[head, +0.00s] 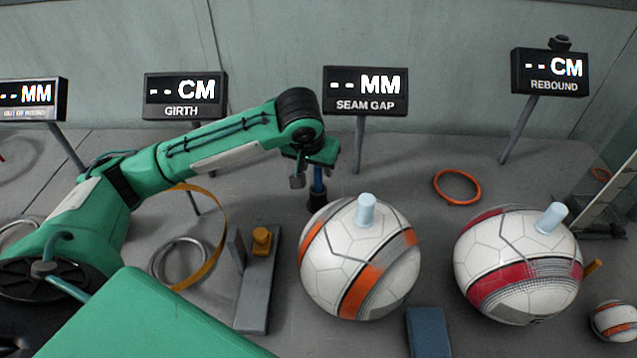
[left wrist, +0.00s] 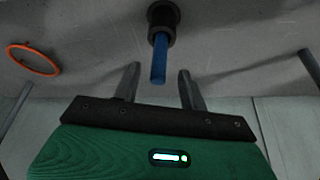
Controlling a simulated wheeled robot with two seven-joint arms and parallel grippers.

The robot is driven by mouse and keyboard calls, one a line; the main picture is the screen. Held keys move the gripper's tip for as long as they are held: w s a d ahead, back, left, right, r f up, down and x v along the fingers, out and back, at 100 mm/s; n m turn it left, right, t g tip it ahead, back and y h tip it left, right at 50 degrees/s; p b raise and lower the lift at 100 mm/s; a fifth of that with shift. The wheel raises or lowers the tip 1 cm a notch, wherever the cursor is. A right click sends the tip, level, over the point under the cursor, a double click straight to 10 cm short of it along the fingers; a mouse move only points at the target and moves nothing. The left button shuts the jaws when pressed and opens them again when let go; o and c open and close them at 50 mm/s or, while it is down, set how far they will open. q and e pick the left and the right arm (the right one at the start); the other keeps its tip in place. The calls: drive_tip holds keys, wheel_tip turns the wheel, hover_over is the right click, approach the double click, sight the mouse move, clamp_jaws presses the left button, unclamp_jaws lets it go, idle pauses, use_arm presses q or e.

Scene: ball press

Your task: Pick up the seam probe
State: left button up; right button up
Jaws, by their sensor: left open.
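The seam probe (head: 318,182) is a slim blue rod standing upright in a small black holder (head: 317,201) on the table, in front of the SEAM GAP display. In the left wrist view the blue rod (left wrist: 159,62) rises from the round black holder (left wrist: 164,18). My left gripper (head: 315,174) is open and empty, its fingers pointing down around the probe's upper part. In the left wrist view the rod's end lies between the two fingers (left wrist: 160,71), with a gap on each side. My right gripper is not in view.
Two large balls (head: 345,255) (head: 505,280) with pale blue pegs on top stand close on the right. A grey stand with an orange knob (head: 262,240) is at front left. An orange ring (head: 457,187) lies at right. The SEAM GAP display (head: 365,92) stands behind.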

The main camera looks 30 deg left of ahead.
sight(318, 178)
use_arm(q)
drive_tip(key=x, duration=0.4)
drive_tip(key=shift+s+d+f+b, duration=0.1)
drive_tip(key=shift+s+f+b, duration=0.2)
drive_tip(key=shift+b, duration=0.1)
drive_tip(key=shift+w+f, duration=0.25)
drive_tip(key=shift+f, duration=0.2)
drive_tip(key=c, duration=0.3)
clamp_jaws()
drive_tip(key=shift+r, duration=0.1)
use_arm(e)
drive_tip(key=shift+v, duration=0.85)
